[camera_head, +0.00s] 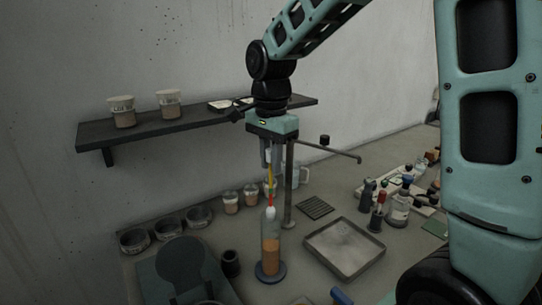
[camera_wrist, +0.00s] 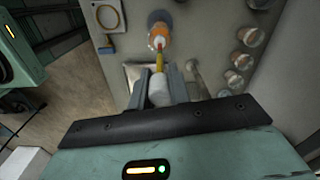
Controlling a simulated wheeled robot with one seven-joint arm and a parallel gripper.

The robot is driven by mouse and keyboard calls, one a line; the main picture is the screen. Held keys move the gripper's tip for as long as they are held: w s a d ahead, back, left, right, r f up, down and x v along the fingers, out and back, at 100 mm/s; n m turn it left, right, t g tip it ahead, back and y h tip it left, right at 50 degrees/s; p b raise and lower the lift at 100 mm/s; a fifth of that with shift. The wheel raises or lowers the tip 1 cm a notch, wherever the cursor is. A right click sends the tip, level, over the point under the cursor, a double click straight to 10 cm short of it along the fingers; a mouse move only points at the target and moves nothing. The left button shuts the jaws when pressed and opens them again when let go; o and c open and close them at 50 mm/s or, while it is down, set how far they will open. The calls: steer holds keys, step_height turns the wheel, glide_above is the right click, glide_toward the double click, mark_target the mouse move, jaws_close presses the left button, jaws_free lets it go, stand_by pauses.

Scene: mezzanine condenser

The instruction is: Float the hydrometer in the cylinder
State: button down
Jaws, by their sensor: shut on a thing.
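My gripper (camera_head: 271,152) points down above the cylinder, its fingers shut around the hydrometer's pale upper part. The hydrometer (camera_head: 270,178) hangs roughly upright, with a yellow middle and a red section lower down. It also shows between the fingers in the wrist view (camera_wrist: 159,63). The clear cylinder (camera_head: 270,245) stands on a round blue base on the bench, partly filled with orange liquid. The hydrometer's lower end is at or just above the cylinder's mouth; I cannot tell whether it is inside. The cylinder also shows beyond it in the wrist view (camera_wrist: 160,28).
A stand (camera_head: 289,190) with a side arm rises close behind the cylinder. A metal tray (camera_head: 344,248) lies to the right, with bottles (camera_head: 397,210) beyond. Several dark bowls (camera_head: 167,226) and a dark chair-like shape (camera_head: 182,265) are left. A wall shelf (camera_head: 150,130) holds cups.

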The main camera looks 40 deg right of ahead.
mark_target(271, 207)
steer(key=shift+f+b, duration=4.2)
steer(key=shift+f, duration=2.5)
steer(key=c, duration=1.3)
jaws_free()
steer(key=shift+o, duration=0.3)
step_height(271, 207, up, 17)
steer(key=shift+r+b, duration=0.2)
steer(key=shift+b, duration=0.1)
steer(key=s+a+f+n, duration=0.5)
steer(key=a+f+n, duration=0.1)
steer(key=a, duration=0.1)
steer(key=s+a+f+n, duration=0.4)
steer(key=a+f+n, duration=0.15)
steer(key=a, duration=0.25)
steer(key=s+a+f+n, duration=0.4)
steer(key=s+f+n, duration=0.5)
steer(key=s+n, duration=0.3)
steer(key=shift+s+y, duration=0.3)
steer(key=shift+s, duration=0.6)
